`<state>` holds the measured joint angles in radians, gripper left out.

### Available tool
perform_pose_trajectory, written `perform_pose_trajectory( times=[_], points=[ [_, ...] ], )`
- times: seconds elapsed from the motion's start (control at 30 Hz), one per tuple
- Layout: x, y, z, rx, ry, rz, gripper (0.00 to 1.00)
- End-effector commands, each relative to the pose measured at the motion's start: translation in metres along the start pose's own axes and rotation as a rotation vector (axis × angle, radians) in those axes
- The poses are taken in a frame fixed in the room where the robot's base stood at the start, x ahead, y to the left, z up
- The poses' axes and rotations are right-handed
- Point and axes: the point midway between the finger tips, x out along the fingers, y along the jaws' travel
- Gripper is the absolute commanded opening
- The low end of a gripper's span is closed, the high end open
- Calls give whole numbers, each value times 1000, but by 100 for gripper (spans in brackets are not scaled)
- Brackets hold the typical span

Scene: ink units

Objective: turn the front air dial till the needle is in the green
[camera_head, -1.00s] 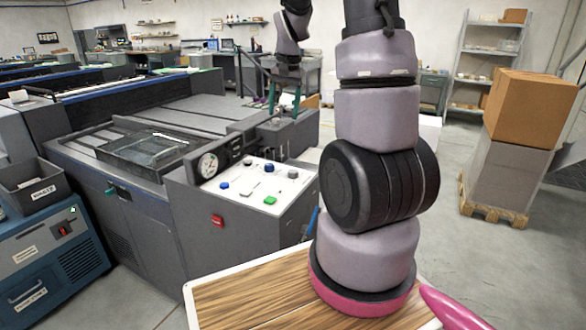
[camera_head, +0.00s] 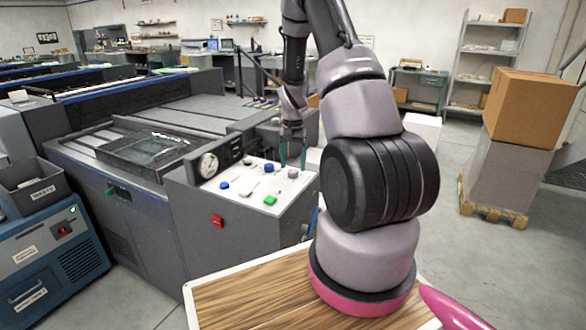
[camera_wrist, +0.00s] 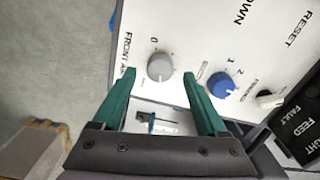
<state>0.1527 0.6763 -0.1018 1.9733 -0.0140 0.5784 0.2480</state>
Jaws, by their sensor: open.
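The front air dial (camera_wrist: 160,66) is a round grey knob on the white panel in the wrist view, beside lettering that begins "FRONT A". It also shows as a small grey knob in the head view (camera_head: 293,173). My gripper (camera_wrist: 159,76) is open, its green fingertips on either side of the dial in the picture. I cannot tell whether they touch it. In the head view my gripper (camera_head: 293,163) points down over the panel's right end. The round white gauge (camera_head: 208,165) stands at the panel's left; its needle and any green band are too small to read.
A blue knob (camera_wrist: 221,84) and a smaller white knob (camera_wrist: 270,99) lie right of the dial in the wrist view. A green button (camera_head: 270,201) and a red switch (camera_head: 217,221) are on the near side of the console. Cartons (camera_head: 530,108) stand at right.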

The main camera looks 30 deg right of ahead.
Motion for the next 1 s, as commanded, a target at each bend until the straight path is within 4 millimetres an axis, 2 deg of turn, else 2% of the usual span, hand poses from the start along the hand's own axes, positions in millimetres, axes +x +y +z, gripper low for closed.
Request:
perform_pose_trajectory(
  times=[0.1,0.2,0.5,0.57,0.6,0.7,0.87,1.0],
  points=[
    [14,0,0,1,-1,1,75],
    [19,0,0,1,0,0,75],
    [21,0,0,0,1,0,75],
    [21,0,0,0,1,0,52],
    [21,0,0,0,1,0,37],
    [21,0,0,0,1,0,0],
    [21,0,0,-34,1,-1,0],
    [21,0,0,-193,1,-1,0]
  ],
)
